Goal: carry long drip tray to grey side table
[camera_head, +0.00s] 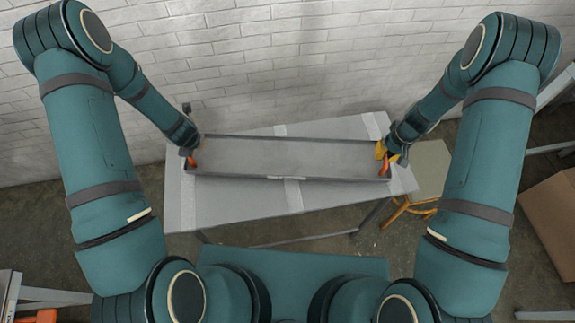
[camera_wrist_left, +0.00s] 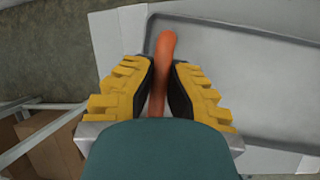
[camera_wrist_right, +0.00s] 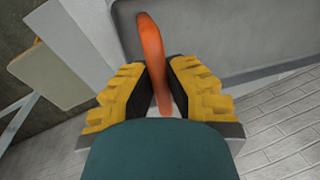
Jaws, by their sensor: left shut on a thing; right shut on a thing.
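The long drip tray (camera_head: 290,157) is a shallow grey rectangular tray with an orange handle at each end. In the head view it is over the grey side table (camera_head: 240,204), slightly turned relative to it; I cannot tell whether it touches the top. My left gripper (camera_head: 193,157) is shut on the left orange handle (camera_wrist_left: 161,65). My right gripper (camera_head: 386,158) is shut on the right orange handle (camera_wrist_right: 153,60). The tray's corners also show in the left wrist view (camera_wrist_left: 240,60) and the right wrist view (camera_wrist_right: 210,35).
A white brick wall (camera_head: 250,60) stands behind the table. A stool (camera_head: 428,170) with a pale seat and yellow legs is close to the table's right end. A cardboard box (camera_head: 552,215) is at the far right. Floor shows in front of the table.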

